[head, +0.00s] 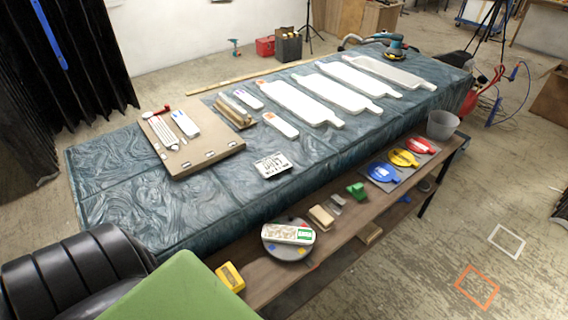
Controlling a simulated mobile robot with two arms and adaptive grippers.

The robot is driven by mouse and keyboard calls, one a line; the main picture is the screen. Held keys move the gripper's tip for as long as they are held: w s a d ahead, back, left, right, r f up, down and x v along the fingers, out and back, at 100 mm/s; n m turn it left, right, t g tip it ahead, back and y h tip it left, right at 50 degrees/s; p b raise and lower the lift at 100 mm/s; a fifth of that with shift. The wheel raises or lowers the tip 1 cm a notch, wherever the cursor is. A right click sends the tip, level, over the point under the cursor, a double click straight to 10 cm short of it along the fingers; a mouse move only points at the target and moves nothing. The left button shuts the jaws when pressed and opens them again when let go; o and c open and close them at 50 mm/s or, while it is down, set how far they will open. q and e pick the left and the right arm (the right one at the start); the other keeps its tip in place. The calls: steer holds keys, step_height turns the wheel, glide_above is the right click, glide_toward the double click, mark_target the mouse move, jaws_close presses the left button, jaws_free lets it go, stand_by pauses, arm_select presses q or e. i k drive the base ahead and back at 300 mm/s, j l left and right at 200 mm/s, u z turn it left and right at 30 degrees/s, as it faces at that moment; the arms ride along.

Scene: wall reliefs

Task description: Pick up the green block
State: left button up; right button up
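A small green block (356,190) sits on the wooden side board (330,236) along the front of the long table. It looks uneven in shape, with a raised part. It stands apart from the tan block and the coloured discs on either side. Neither of my grippers is in view. A large plain green shape (180,290) fills the bottom edge close to the camera; I cannot tell what it is.
The long table (110,200) has a wavy blue-green top with white panels (300,102). On the side board are a round grey plate (287,250), a yellow box (230,276), a tan block (320,217) and a grey bucket (442,125). Floor at the right is mostly free.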

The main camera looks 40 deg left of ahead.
mark_target(355, 190)
steer(key=i+l+u, duration=0.1)
steer(key=u, duration=0.6)
